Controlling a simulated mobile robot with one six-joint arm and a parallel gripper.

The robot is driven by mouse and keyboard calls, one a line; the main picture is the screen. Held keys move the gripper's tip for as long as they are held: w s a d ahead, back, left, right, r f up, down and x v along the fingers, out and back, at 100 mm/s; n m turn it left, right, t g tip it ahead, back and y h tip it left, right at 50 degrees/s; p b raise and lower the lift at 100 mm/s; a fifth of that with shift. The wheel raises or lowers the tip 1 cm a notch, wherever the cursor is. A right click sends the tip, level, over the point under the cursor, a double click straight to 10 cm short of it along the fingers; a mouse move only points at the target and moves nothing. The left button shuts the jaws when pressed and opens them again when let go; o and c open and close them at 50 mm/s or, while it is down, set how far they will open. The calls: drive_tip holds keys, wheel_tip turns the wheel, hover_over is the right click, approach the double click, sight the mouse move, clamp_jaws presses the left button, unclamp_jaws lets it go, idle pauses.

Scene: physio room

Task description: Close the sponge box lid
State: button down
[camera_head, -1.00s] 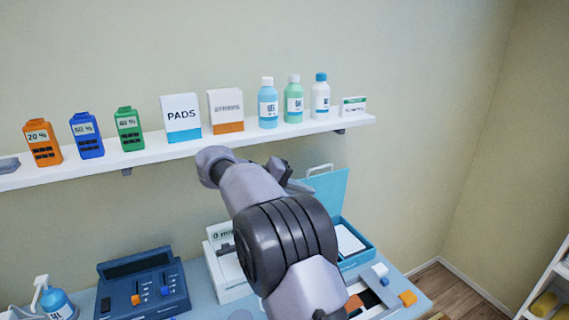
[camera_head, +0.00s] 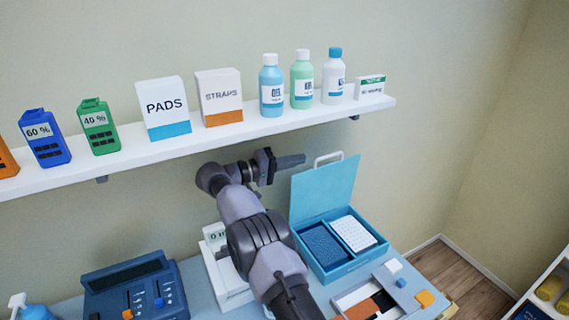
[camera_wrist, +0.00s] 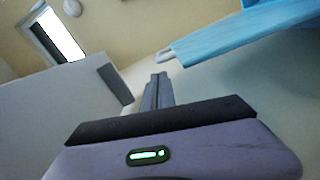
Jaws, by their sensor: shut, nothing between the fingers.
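The blue sponge box (camera_head: 345,262) stands on the table against the wall, with a dark blue pad and a white pad in its two compartments. Its lid (camera_head: 325,188) is open and stands about upright at the back, with a pale handle (camera_head: 328,157) on its top edge. My gripper (camera_head: 300,160) is shut and empty, just left of the lid near handle height. In the wrist view my gripper (camera_wrist: 158,78) points ahead, and the lid (camera_wrist: 230,35) with its handle (camera_wrist: 166,55) lies to the upper right, apart from the fingers.
A wall shelf (camera_head: 250,128) with bottles and boxes runs above my arm. A white box (camera_head: 228,275) and a blue control unit (camera_head: 135,290) stand left of the sponge box. A tray (camera_head: 375,300) with small coloured blocks lies in front of it.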

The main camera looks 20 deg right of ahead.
drive_tip(key=d, duration=0.3)
drive_tip(key=shift+w+d, duration=0.25)
drive_tip(key=shift+w, duration=0.1)
drive_tip(key=shift+s+b, duration=0.1)
drive_tip(key=shift+b, duration=0.25)
